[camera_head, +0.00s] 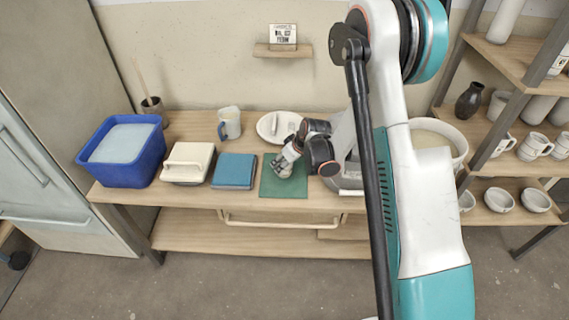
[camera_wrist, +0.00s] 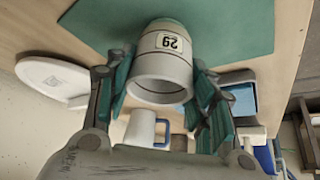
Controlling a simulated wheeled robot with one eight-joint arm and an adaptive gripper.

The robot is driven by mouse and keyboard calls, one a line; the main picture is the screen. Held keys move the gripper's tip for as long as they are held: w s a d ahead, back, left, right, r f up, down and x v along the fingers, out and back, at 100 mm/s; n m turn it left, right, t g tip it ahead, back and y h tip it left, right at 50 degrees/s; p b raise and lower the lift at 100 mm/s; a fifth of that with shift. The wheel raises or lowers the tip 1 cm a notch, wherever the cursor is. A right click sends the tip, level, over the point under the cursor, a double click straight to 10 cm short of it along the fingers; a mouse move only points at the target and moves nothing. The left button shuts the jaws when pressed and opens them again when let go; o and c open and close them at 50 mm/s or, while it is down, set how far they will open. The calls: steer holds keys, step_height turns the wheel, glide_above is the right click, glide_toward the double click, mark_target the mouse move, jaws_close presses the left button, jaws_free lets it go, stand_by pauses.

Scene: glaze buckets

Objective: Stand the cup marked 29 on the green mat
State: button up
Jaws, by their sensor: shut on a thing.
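The cup marked 29 (camera_wrist: 163,62) is white with a black-numbered label. In the wrist view it sits between the two fingers of my gripper (camera_wrist: 162,72), which is shut on it. Its open rim faces the camera and its base is towards the green mat (camera_wrist: 225,30). In the head view the green mat (camera_head: 284,188) lies at the table's front edge, with my gripper (camera_head: 284,165) over its back part. The cup is hard to make out there. Whether its base touches the mat cannot be told.
A blue square item (camera_head: 234,171) and a cream lidded box (camera_head: 187,162) stand left of the mat. A mug (camera_head: 229,123) and a white plate (camera_head: 279,127) are behind. A blue tub (camera_head: 122,155) is far left, a large pale bucket (camera_head: 440,135) right.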

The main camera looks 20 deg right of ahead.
steer(key=o, duration=1.2)
steer(key=s+r+m+p, duration=0.1)
steer(key=s+r, duration=0.4)
steer(key=r, duration=0.4)
steer(key=s+r+m+h+p, duration=0.1)
steer(key=s+r+p, duration=0.1)
steer(key=s+r, duration=0.55)
steer(key=s+r+m+p, duration=0.1)
steer(key=s+r, duration=0.3)
steer(key=r, duration=0.7)
steer(key=s+r, duration=0.2)
steer(key=s, duration=0.3)
steer(key=s+r+m+t+h, duration=0.1)
steer(key=s+r, duration=0.1)
steer(key=s, duration=0.4)
steer(key=s+r+m, duration=0.1)
steer(key=s, duration=0.5)
steer(key=shift+s+a+r+t+h, duration=0.1)
steer(key=shift+a+r+t+h, duration=0.05)
steer(key=shift+r+t+h, duration=0.25)
